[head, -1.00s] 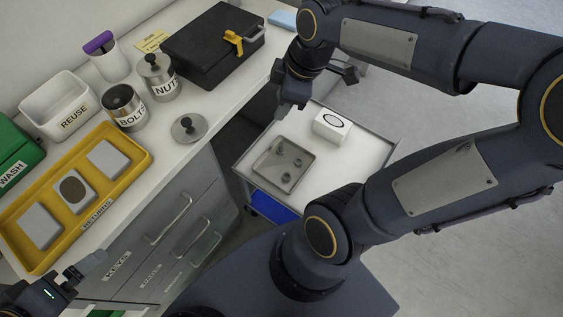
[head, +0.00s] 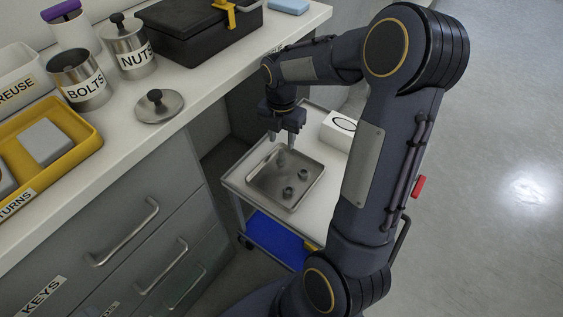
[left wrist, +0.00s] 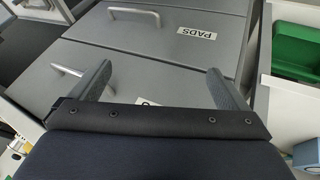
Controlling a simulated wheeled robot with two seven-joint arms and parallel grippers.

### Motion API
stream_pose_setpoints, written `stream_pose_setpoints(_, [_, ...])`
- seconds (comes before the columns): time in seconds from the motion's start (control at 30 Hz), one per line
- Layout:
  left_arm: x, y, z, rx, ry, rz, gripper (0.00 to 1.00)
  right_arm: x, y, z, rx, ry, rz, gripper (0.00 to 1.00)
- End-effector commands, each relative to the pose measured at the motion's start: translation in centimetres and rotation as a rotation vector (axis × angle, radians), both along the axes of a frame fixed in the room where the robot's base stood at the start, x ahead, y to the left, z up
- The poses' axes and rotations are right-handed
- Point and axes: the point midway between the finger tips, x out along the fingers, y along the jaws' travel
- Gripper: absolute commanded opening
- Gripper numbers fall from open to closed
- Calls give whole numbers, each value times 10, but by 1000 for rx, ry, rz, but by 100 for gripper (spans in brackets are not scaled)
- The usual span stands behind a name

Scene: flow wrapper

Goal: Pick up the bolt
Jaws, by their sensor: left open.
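A shallow metal tray (head: 262,186) on the cart holds a few small grey metal parts. One part (head: 282,159) stands near the tray's back, close to my right gripper; two others, a right one (head: 303,174) and a front one (head: 288,192), lie nearer the front. They are too small to tell surely which is a bolt. My right gripper (head: 282,145) points down over the tray's back edge, its fingers apart with nothing seen between them. My left gripper (left wrist: 160,85) is open and empty before grey drawers in the left wrist view.
The white cart top (head: 238,174) also carries a white box (head: 338,130) right of the tray. The counter holds an open BOLTS canister (head: 80,80), a loose lid (head: 158,106), a lidded NUTS canister (head: 128,47), a black case (head: 190,32) and a yellow tray (head: 82,150).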

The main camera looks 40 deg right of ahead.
Motion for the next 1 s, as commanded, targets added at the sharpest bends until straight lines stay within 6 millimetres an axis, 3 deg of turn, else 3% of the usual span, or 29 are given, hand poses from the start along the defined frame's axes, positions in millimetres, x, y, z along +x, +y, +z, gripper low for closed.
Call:
stream_pose_setpoints(0.4, [0, 0, -32, 0, 0, 0, 97, -4, 4, -54, 1, 1, -2, 39])
stream_pose_setpoints(0.67, [0, 0, -32, 0, 0, 0, 97, -4, 4, -56, 0, -1, -3, 39])
stream_pose_setpoints(1.0, [0, 0, -32, 0, 0, 0, 97, -4, 4, -56, 0, -1, -3, 0])
